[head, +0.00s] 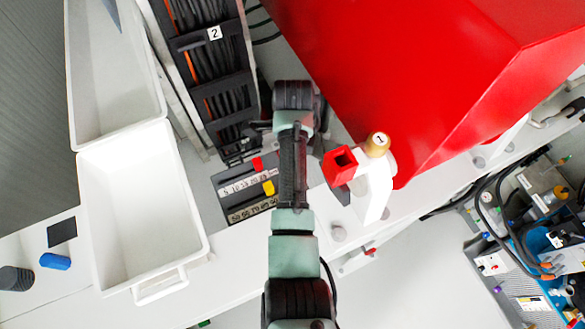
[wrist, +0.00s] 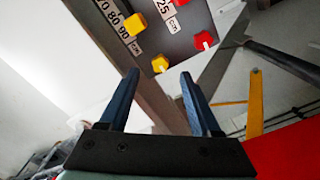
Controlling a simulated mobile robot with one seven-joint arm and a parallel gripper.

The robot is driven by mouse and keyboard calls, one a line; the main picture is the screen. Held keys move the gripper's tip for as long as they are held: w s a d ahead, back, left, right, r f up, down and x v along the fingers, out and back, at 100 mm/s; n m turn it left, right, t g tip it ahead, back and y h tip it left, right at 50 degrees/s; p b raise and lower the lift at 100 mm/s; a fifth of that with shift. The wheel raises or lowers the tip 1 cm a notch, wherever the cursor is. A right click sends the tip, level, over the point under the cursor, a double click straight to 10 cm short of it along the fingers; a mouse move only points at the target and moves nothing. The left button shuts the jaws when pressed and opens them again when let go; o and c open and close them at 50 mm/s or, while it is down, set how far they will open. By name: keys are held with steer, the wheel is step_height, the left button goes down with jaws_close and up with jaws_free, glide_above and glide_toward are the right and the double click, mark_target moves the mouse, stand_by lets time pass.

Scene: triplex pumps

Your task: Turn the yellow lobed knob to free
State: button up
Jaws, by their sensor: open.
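In the wrist view, the yellow knob (wrist: 160,63) sits at the lower edge of a dark panel (wrist: 178,44), with a pale mark on it. Its lobes are too small to make out. My gripper (wrist: 159,74) is open and empty, its two blue fingers pointing at the panel. The knob appears between the fingertips in the picture; the distance to it cannot be told. A red knob (wrist: 203,40) is to its right. In the head view my arm covers the right part of the panel (head: 233,192), and the yellow knob is not visible there.
The panel carries scales with a yellow slider (wrist: 137,23) and a red slider (head: 257,164). A large red housing (head: 420,70) stands close to the right of my arm. White bins (head: 145,205) lie to the left. A black cable rack (head: 207,75) is behind.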

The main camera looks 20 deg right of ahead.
steer(key=shift+f, duration=2.5)
jaws_close()
